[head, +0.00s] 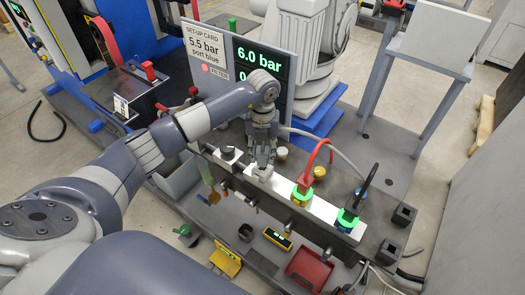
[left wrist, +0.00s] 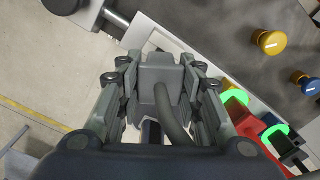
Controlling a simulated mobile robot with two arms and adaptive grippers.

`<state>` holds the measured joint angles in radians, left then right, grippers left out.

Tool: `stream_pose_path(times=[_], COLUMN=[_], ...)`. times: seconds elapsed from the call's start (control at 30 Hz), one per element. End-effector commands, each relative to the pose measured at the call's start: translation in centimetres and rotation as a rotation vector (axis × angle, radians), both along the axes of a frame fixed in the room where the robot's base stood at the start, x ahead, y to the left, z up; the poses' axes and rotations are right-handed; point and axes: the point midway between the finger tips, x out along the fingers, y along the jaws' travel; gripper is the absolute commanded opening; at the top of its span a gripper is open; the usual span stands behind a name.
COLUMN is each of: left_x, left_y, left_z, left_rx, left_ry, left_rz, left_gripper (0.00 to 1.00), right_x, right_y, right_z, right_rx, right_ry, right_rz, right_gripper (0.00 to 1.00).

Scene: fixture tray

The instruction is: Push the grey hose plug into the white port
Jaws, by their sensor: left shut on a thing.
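My left gripper (head: 262,165) points down over the white port strip, shut on the grey hose plug (head: 262,172). The plug's blocky grey body (left wrist: 160,72) shows between the fingers in the left wrist view, with its thick dark grey hose bending back toward the camera. The plug's lower end is at the white strip (head: 325,210), left of the red plug. The white port itself is hidden beneath the plug and gripper, so I cannot tell how deep the plug sits. My right gripper is not in view.
A red plug (head: 304,185) and a black plug (head: 348,215) stand on the strip with green glowing rings. A yellow knob (head: 320,173) stands behind. A display panel (head: 262,62) reads 6.0 bar; its card reads 5.5 bar, port blue. A red tray (head: 309,270) lies in front.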

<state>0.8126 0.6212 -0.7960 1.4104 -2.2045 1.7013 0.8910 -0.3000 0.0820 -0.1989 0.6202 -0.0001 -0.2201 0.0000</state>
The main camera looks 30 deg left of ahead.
Motion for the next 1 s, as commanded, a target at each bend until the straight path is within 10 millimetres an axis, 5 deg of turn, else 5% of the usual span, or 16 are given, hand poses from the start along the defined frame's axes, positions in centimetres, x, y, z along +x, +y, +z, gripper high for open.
stream_pose_path(times=[1.0], left_x=[0.0], left_y=[0.0], left_z=[-1.6], left_rx=[0.0], left_ry=[0.0], left_rz=[0.001], left_gripper=[0.07], right_x=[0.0], right_y=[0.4], right_z=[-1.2], right_rx=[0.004], right_ry=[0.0], right_rz=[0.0], right_gripper=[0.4])
